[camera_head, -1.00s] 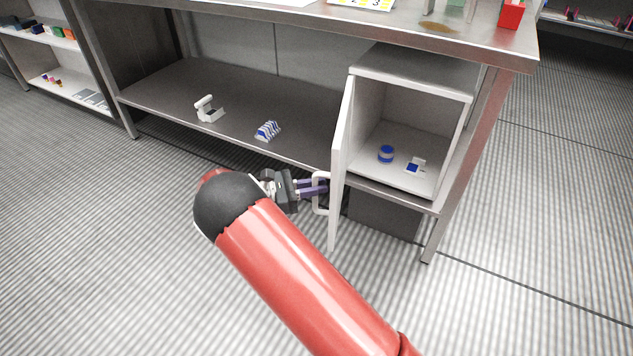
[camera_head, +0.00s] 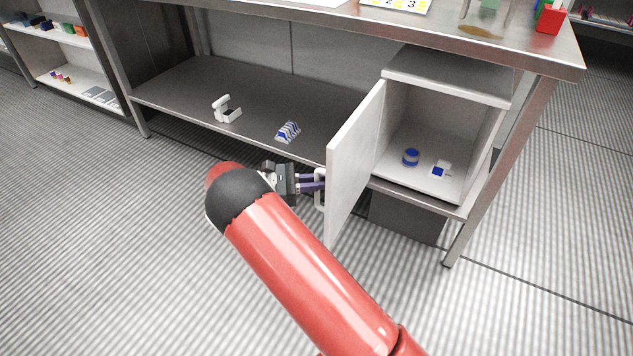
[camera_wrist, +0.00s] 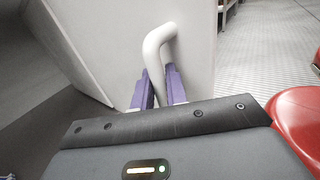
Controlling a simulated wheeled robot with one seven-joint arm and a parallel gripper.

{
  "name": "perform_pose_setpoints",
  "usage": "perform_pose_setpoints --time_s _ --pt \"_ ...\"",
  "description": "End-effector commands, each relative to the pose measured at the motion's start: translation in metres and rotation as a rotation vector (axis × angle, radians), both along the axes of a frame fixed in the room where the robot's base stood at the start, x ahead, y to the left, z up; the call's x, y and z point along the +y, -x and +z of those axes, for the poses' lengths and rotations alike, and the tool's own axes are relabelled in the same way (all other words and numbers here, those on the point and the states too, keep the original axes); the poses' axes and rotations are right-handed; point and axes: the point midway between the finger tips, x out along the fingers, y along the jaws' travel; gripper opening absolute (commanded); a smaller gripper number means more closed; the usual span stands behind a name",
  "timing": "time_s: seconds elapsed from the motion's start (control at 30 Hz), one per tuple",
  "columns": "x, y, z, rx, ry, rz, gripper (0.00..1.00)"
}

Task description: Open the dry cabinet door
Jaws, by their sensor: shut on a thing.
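The dry cabinet (camera_head: 448,76) is a white box on the lower shelf at the right end of the workbench. Its white door (camera_head: 352,160) stands wide open, swung out to the left and toward the viewer. My gripper (camera_head: 318,183) is at the outer side of the door, shut on the white door handle (camera_head: 320,196). In the wrist view the purple fingers (camera_wrist: 159,86) sit on either side of the curved handle (camera_wrist: 158,45), and the door's outer face (camera_wrist: 115,40) fills the upper left.
Inside the cabinet are a blue round container (camera_head: 411,157) and a small blue-and-white item (camera_head: 441,169). A white stand (camera_head: 227,110) and a blue-and-white rack (camera_head: 288,132) are on the lower shelf (camera_head: 180,88). The floor in front is clear.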

Motion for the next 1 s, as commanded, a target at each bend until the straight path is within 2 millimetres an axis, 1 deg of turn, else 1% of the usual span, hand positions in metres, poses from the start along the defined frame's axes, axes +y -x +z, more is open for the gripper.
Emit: perform_pose_setpoints --time_s 0.07,0.1,0.2,0.23,0.47,0.57,0.67,0.9,1.0 --pt "0.000 -0.001 0.000 0.000 -0.001 0.001 0.00" --pt "-0.001 -0.001 0.000 -0.001 -0.001 0.001 0.17" --pt "-0.001 -0.001 0.000 -0.001 0.000 0.001 0.30" --pt "-0.001 -0.001 0.000 -0.001 0.000 0.001 0.33" --pt "0.000 -0.001 0.000 -0.001 0.000 0.001 0.33" --pt "0.004 -0.001 0.000 -0.001 -0.001 0.002 0.33" --pt "0.017 0.000 -0.001 -0.002 -0.001 0.003 0.33" --pt "0.058 0.001 -0.002 -0.003 -0.001 0.004 0.33" --pt "0.069 0.001 -0.001 -0.002 -0.001 0.003 0.33"
